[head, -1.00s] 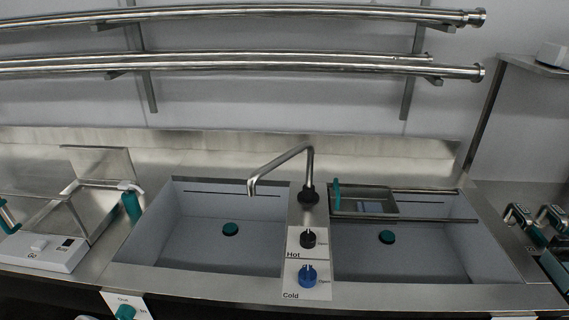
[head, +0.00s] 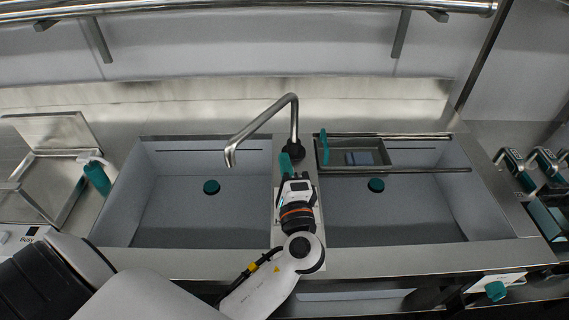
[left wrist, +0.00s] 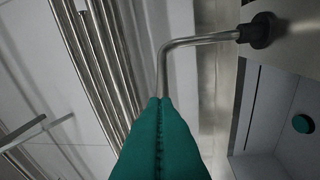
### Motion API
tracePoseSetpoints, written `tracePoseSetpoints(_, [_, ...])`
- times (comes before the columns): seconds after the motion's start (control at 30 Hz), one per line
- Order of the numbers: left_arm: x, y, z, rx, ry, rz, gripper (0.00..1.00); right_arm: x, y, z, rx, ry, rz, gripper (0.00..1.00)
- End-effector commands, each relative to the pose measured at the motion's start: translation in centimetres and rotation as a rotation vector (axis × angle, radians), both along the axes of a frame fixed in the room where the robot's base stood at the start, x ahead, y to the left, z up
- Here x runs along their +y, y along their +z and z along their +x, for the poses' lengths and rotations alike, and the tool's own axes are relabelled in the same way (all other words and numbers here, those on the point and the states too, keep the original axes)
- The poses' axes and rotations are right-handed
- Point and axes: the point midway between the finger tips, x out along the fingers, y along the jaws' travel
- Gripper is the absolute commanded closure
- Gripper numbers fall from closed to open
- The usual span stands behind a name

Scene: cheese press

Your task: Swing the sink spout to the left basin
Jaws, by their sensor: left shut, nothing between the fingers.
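The steel sink spout (head: 262,122) rises from a black base (head: 295,149) between the basins. It bends to the left, and its tip is over the left basin (head: 160,205). The right basin (head: 420,215) has no spout over it. My left gripper (head: 286,160), with teal fingers, is shut and empty just in front of the spout base. Whether it touches the spout I cannot tell. In the left wrist view its fingers (left wrist: 160,105) are pressed together, with the spout (left wrist: 195,40) beyond them. My left arm hides the hot and cold knobs. My right gripper is not in view.
A steel tray with a teal handle (head: 325,148) sits on rails over the right basin. Steel pipes (head: 250,8) run along the wall above. A hinged-lid unit with a teal handle (head: 97,178) stands at left. Teal-handled devices (head: 530,170) stand at right.

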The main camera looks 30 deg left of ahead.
Motion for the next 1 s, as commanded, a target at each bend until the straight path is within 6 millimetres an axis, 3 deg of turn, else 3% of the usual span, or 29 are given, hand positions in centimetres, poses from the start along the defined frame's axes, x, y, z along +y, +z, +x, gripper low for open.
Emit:
tracePoseSetpoints(0.27, [4.0, 1.3, 4.3, 0.0, 0.002, 0.002, 1.0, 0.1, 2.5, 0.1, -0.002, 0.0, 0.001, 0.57])
tracePoseSetpoints(0.5, [6.9, 1.6, 4.2, 0.002, -0.001, 0.0, 1.0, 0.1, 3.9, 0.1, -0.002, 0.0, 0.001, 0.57])
tracePoseSetpoints(1.0, [7.9, 1.5, 4.0, 0.002, -0.003, -0.001, 1.0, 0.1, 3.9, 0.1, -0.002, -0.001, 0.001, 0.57])
